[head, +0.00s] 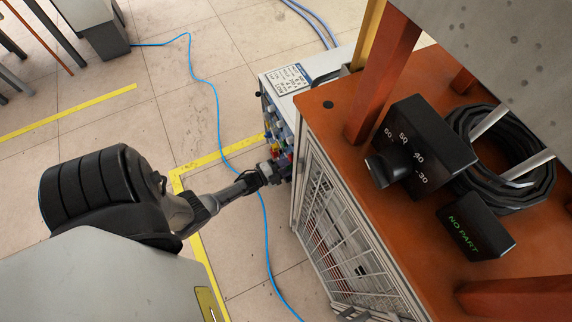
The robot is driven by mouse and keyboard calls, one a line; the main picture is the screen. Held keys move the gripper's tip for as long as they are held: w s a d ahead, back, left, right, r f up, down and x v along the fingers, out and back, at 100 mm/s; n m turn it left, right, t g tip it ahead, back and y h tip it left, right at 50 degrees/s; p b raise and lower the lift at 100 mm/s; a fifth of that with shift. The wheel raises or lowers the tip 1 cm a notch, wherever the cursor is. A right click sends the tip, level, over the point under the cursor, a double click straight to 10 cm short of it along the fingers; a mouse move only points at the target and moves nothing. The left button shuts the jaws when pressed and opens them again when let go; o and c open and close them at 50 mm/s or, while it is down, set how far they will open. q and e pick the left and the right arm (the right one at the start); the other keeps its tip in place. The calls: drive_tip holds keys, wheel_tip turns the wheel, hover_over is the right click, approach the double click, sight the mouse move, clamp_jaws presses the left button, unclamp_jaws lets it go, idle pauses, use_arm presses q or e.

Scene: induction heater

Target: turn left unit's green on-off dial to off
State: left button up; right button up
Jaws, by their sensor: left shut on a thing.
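The left unit (293,78) is a grey-white cabinet with a label on its top. Its front panel carries several small coloured controls and is seen very obliquely from above. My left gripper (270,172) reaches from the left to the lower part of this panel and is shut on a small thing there. The gripper covers what it holds, so I cannot make out the green dial or its setting. My right gripper is not in view.
An orange-brown bench top (330,115) right of the gripper carries a black dial box (425,140), a coiled black cable (505,175) and a "NO PART" display (468,226). A grille cabinet (335,215) stands below. A blue cable (218,110) crosses the open floor.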

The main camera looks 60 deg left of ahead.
use_arm(q)
drive_tip(key=shift+n, duration=1.9)
drive_tip(key=o, duration=0.9)
drive_tip(key=shift+s+p, duration=1.8)
drive_tip(key=shift+s, duration=5.15)
